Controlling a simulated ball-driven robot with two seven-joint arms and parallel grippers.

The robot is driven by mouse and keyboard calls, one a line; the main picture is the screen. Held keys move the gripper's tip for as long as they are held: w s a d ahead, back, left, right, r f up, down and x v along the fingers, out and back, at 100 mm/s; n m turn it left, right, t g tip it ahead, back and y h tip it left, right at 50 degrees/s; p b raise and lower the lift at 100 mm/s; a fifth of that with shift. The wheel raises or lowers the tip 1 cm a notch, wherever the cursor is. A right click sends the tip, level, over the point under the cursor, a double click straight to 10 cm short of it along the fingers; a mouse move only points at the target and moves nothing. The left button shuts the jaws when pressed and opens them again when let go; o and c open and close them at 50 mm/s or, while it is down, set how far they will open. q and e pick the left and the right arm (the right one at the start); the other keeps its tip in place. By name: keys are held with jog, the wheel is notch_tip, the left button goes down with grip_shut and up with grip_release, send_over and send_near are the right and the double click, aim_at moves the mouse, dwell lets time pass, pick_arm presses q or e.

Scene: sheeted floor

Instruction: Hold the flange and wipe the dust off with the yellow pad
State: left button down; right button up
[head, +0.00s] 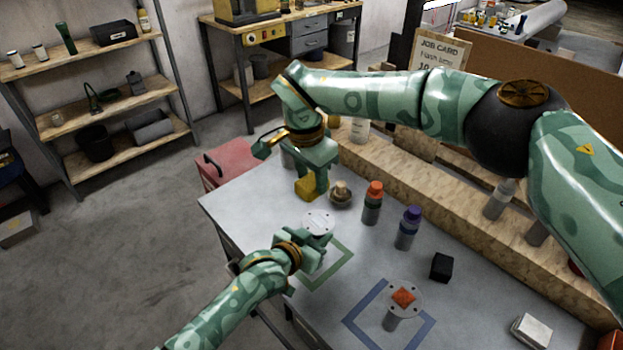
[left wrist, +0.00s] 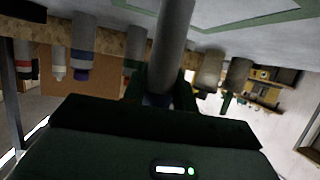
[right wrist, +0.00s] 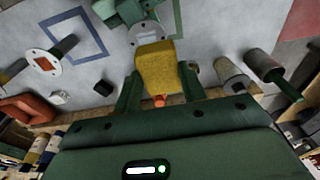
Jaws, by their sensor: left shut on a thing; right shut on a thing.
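A grey flange with a pale round disc (head: 318,222) is held by my left gripper (head: 315,243) beside the green square outline. Its grey stem (left wrist: 173,40) shows between the fingers in the left wrist view. My right gripper (head: 318,172) is shut on the yellow pad (head: 307,187), just behind the disc. In the right wrist view the pad (right wrist: 157,68) sits close to the disc (right wrist: 145,32); I cannot tell whether they touch. No orange dust shows on the visible part of this disc. A second flange (head: 405,299) stands in the blue square outline with orange dust on top.
A tan knobbed item (head: 340,195), an orange-capped bottle (head: 373,203) and a purple-capped bottle (head: 407,228) stand right of the grippers. A black block (head: 442,267) and a white block (head: 531,331) lie further right. A wooden ledge (head: 450,185) runs along the back.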

dwell(0.3)
pick_arm(q)
jog(key=c, duration=1)
grip_release()
jog(key=shift+s, duration=0.1)
